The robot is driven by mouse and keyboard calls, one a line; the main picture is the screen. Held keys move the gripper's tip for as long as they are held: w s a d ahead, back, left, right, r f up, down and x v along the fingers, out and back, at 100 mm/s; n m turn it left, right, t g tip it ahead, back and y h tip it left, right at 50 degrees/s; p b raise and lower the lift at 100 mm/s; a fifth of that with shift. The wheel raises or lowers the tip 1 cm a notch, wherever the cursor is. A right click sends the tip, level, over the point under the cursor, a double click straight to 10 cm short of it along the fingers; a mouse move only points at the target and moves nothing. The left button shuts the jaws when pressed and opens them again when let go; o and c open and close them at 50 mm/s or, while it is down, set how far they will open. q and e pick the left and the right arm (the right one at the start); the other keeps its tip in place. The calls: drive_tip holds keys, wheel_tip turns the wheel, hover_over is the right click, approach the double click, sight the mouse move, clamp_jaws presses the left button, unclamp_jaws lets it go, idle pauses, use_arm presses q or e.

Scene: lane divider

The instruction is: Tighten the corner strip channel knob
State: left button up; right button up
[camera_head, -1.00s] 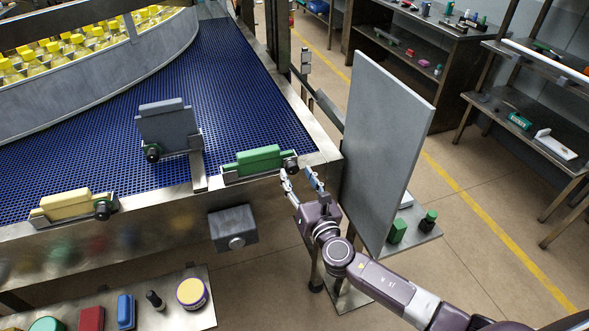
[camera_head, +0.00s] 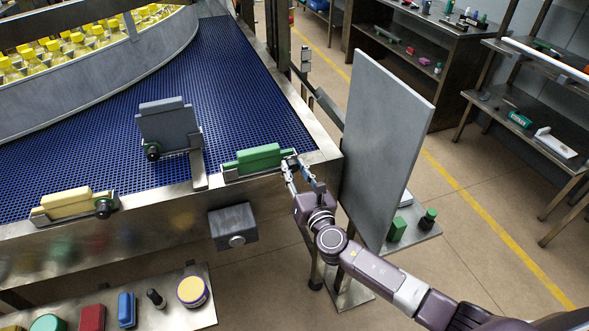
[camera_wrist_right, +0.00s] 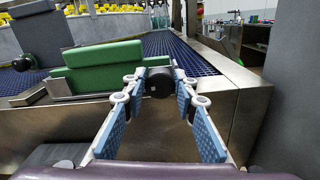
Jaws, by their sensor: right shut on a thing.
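The green strip block (camera_head: 256,158) sits in a metal channel at the near right corner of the blue conveyor; it also shows in the right wrist view (camera_wrist_right: 105,66). A black knob (camera_wrist_right: 158,82) is at the right end of that channel. My right gripper (camera_head: 291,166) is at this knob, its blue-padded fingers (camera_wrist_right: 157,92) on either side of it and shut on it. In the head view the fingers mostly hide the knob. My left gripper is in neither view.
A grey upright panel (camera_head: 383,145) stands close to the right of my right arm. A grey plate (camera_head: 168,122) and a yellow block (camera_head: 67,203), each with a black knob, are on the conveyor edge to the left. A grey box (camera_head: 233,227) hangs below the edge.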

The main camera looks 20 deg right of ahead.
drive_tip(key=shift+f, duration=0.1)
drive_tip(key=m+b, duration=0.2)
drive_tip(key=m, duration=0.1)
drive_tip(key=shift+f+m+b, duration=0.1)
drive_tip(key=shift+m+b, duration=0.2)
drive_tip(key=m+b, duration=0.2)
drive_tip(key=m, duration=0.3)
drive_tip(key=shift+d, duration=0.1)
drive_tip(key=m+b, duration=0.1)
drive_tip(key=m, duration=0.4)
drive_tip(key=shift+f+b, duration=0.1)
drive_tip(key=shift+b, duration=0.25)
drive_tip(key=m, duration=0.4)
drive_tip(key=shift+f+m, duration=0.15)
drive_tip(key=shift+m, duration=0.25)
drive_tip(key=o, duration=1.2)
drive_tip(key=shift+d, duration=0.1)
drive_tip(key=shift+c, duration=0.2)
